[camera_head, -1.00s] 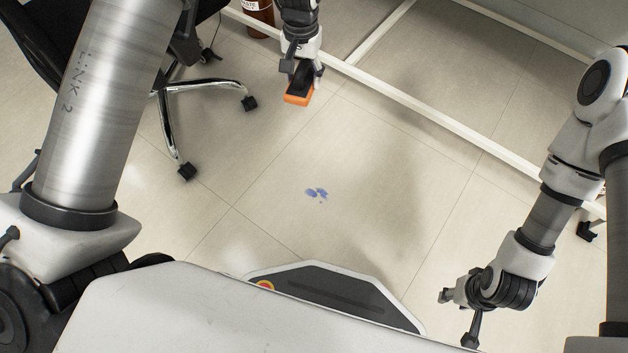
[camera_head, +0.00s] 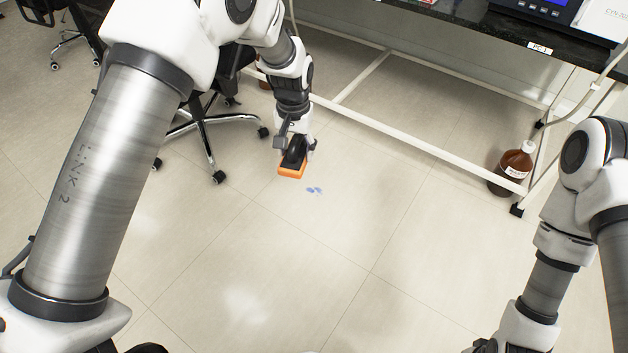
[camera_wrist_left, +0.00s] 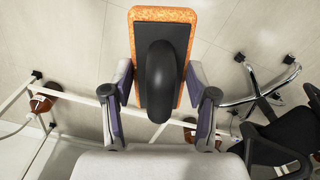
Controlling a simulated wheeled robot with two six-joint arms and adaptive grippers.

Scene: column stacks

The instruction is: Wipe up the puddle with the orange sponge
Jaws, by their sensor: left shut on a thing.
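The orange sponge (camera_head: 291,172) has a black backing and a black curved handle. My left gripper (camera_head: 297,147) is shut on it by that handle, with the orange side facing down toward the floor. The sponge also shows in the left wrist view (camera_wrist_left: 163,14) between the two fingers (camera_wrist_left: 160,95). The puddle (camera_head: 314,190) is a small blue patch on the tiled floor, just right of and below the sponge in the head view. I cannot tell the sponge's exact height above the floor. My right arm runs off the bottom edge, and its fingertips are out of view.
An office chair (camera_head: 205,125) with a chrome base stands left of the sponge. A white bench frame rail (camera_head: 420,145) runs behind it. A brown bottle (camera_head: 512,168) stands by the bench leg at right. The floor around the puddle and in front is clear.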

